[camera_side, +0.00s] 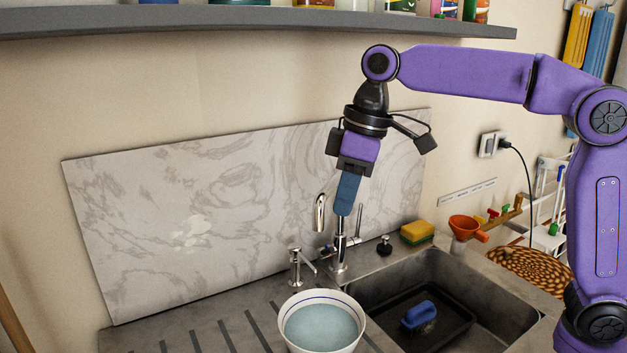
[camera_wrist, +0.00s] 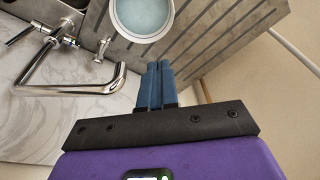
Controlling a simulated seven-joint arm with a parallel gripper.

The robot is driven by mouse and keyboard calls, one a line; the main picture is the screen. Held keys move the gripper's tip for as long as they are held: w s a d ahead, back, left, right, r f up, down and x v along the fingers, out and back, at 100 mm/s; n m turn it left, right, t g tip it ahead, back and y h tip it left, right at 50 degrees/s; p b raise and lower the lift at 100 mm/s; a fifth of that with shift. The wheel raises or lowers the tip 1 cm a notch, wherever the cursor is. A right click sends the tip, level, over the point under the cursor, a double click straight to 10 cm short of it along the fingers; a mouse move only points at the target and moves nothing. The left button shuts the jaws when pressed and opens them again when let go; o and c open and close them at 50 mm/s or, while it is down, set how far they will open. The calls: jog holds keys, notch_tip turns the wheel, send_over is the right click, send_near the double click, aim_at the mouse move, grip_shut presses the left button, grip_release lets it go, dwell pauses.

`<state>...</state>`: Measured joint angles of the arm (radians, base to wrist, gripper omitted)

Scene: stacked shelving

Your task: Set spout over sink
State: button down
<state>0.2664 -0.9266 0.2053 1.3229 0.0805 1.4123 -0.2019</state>
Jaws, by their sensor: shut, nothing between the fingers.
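The chrome faucet stands behind the sink, and its spout (camera_side: 320,210) curves to the left of its column, on the drainboard side rather than above the basin. In the wrist view the spout (camera_wrist: 75,88) runs across the left, its bent tip a little left of my fingers. My gripper (camera_side: 343,212) points down with its blue fingers shut and empty, overlapping the faucet's upper part in the side view; it also shows in the wrist view (camera_wrist: 155,66). I cannot tell whether it touches the spout. The steel sink (camera_side: 462,288) lies to the right of the faucet.
A bowl of water (camera_side: 320,326) stands left of the sink, and a soap dispenser (camera_side: 296,268) is behind it. A blue brush (camera_side: 418,315) lies in a dark tray in the sink. A sponge (camera_side: 417,233) and an orange funnel (camera_side: 465,226) sit behind it. A marble panel (camera_side: 200,215) leans behind.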

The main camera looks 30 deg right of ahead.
jog(key=w+d+r+m+t, duration=0.1)
jog(key=w+r, duration=0.3)
jog(key=w, duration=0.3)
jog(key=w+r+t, duration=0.1)
jog(key=w+r, duration=0.3)
jog(key=w, duration=0.2)
notch_tip(320, 180, down, 10)
jog(key=shift+s+d+y, duration=0.25)
jog(key=shift+d+y, duration=0.05)
jog(key=shift+d, duration=0.1)
jog(key=shift+f, duration=0.1)
dwell(0.5)
